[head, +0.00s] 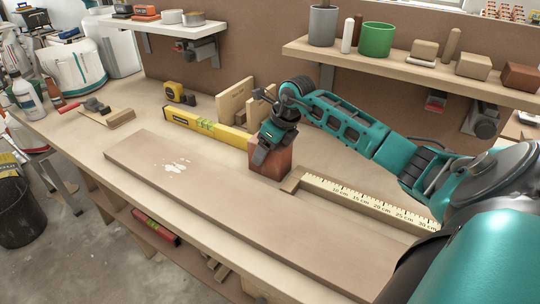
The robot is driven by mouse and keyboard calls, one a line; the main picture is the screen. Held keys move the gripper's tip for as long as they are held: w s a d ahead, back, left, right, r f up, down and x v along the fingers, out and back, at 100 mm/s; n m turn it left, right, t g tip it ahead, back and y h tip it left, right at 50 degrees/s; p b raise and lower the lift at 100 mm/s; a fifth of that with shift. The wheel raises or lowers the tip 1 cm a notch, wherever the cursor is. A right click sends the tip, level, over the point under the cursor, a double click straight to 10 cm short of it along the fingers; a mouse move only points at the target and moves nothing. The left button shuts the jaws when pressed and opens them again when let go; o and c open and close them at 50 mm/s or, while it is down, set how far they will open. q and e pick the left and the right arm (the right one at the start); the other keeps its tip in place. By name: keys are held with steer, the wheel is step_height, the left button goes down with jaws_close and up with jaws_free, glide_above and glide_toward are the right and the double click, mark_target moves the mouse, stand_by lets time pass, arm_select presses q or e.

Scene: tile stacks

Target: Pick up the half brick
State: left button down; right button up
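The half brick (284,161) is a reddish-brown block standing near the middle of the workbench, by the back edge of the long plank. My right gripper (262,158) comes in from the right and points down at the brick. One dark finger lies over the brick's front left face near its top. The other finger is hidden, so I cannot tell whether the gripper is closed on the brick. I cannot tell whether the brick's base touches the surface. My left gripper is not in view.
The long plank (215,195) with white marks lies along the bench front. A ruler on a wooden strip (370,203) lies right of the brick. A yellow level (205,127) and wooden pieces (234,100) stand behind left. A shelf (410,70) with pots and blocks hangs behind.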

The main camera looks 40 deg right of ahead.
jaws_close()
steer(key=shift+w+r, duration=0.1)
steer(key=shift+r, duration=0.05)
stand_by(0.4)
steer(key=shift+r, duration=0.15)
